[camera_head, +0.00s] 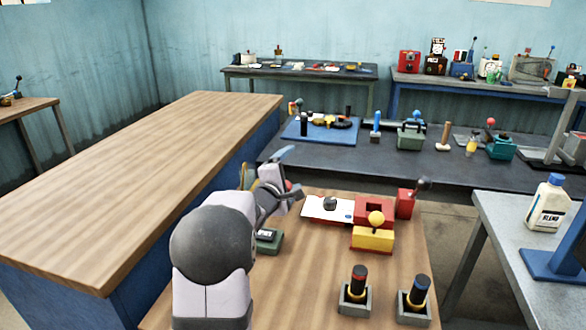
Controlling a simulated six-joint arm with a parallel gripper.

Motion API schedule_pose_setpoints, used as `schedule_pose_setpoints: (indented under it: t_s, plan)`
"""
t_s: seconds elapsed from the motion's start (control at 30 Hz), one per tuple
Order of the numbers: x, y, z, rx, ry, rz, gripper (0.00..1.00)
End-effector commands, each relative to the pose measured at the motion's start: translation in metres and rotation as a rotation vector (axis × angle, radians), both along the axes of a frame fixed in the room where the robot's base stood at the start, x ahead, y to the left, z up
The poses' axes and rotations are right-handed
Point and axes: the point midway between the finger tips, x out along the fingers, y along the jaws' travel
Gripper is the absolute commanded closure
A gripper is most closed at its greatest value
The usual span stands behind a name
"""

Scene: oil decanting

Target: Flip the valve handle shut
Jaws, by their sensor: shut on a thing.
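My gripper (288,190) is at the middle of the view, above the left back part of the wooden table (310,270). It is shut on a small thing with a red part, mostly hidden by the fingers. A green base (268,241) with a pale label sits just below it, partly hidden by my arm. I cannot tell whether the held part belongs to this base. No valve handle can be made out for certain. A red block (405,204) with a dark-knobbed lever and a yellow block (372,239) with a yellow ball knob stand to the right.
A white plate (316,209) with a dark knob and a red box (374,206) lie right of my gripper. Two cylinders in grey holders (355,300) stand at the front right. A white bottle (548,205) stands on the grey table. The long wooden bench (150,190) is bare.

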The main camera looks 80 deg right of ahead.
Motion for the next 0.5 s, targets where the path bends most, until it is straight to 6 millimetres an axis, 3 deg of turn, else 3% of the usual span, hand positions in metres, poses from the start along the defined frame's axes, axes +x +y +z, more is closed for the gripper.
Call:
schedule_pose_setpoints:
  t_s: [0.03,0.27,0.33,0.5]
  plan:
    - [0.0,0.002,0.024,-0.047,-0.002,-0.004,0.35]
    - [0.002,0.016,0.024,-0.048,-0.003,-0.003,0.41]
    - [0.003,0.02,0.023,-0.047,-0.003,-0.002,0.51]
    - [0.005,0.031,0.019,-0.04,-0.004,-0.003,0.51]
